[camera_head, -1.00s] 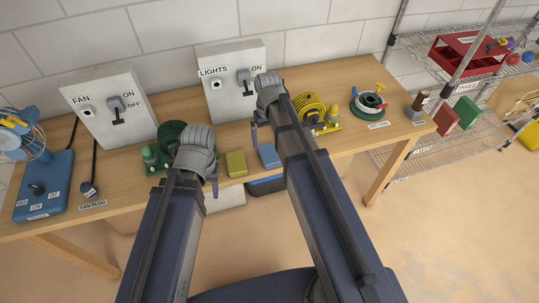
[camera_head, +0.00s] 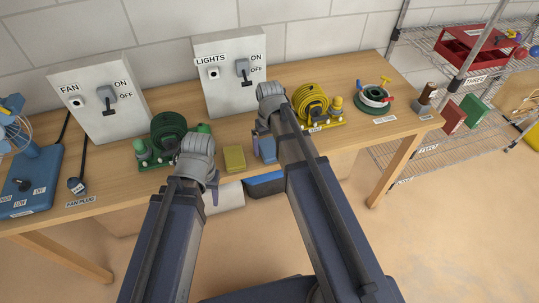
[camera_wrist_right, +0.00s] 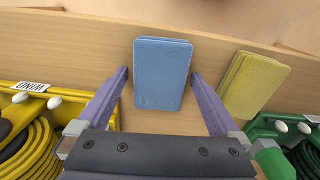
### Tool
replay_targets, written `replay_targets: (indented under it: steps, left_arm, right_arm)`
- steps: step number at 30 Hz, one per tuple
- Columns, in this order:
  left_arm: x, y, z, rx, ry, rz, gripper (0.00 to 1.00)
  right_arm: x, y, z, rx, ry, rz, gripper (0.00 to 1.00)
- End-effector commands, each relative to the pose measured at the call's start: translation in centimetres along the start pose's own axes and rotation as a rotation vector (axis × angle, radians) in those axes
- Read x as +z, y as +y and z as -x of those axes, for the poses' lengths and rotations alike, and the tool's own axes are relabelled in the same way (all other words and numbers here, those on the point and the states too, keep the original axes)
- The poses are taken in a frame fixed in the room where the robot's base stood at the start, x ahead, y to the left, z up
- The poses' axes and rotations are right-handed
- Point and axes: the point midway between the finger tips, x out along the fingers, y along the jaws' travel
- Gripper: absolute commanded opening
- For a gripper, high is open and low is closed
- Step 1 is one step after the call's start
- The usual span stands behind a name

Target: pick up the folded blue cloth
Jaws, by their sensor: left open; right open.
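The folded blue cloth (camera_head: 267,151) lies flat near the front edge of the wooden table, partly hidden by my right arm in the head view. In the right wrist view the cloth (camera_wrist_right: 162,73) lies between the two open fingers of my right gripper (camera_wrist_right: 160,76). A gap shows on each side of it, and neither finger grips it. In the head view my right gripper (camera_head: 265,140) points down at the cloth, its fingers partly hidden. My left gripper (camera_head: 212,188) is open and empty at the table's front edge, left of the cloth.
A folded yellow cloth (camera_head: 235,158) lies close beside the blue one. A green coil on a stand (camera_head: 168,135) is to the left, a yellow coil stand (camera_head: 312,103) to the right. The fan (camera_head: 108,98) and lights (camera_head: 229,75) switch boxes stand behind.

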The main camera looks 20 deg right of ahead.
Motion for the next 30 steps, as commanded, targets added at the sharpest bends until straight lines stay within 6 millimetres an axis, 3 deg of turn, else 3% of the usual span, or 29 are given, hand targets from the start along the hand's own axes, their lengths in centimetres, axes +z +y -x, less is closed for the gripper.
replay_targets:
  steps: [8, 27, 30]
  left_arm:
    - [-0.01, 0.02, -0.20, 0.000, 0.000, 0.000, 0.50]
    - [-0.01, 0.02, -0.21, 0.000, 0.000, 0.000, 0.50]
    - [-0.01, 0.02, -0.21, 0.000, 0.000, 0.000, 0.50]
  right_arm:
    - [-0.01, 0.00, -0.20, 0.000, 0.000, 0.000, 0.99]
    - [-0.01, -0.01, -0.21, 0.000, 0.000, 0.000, 0.27]
    - [-0.01, -0.01, -0.21, 0.000, 0.000, 0.000, 0.26]
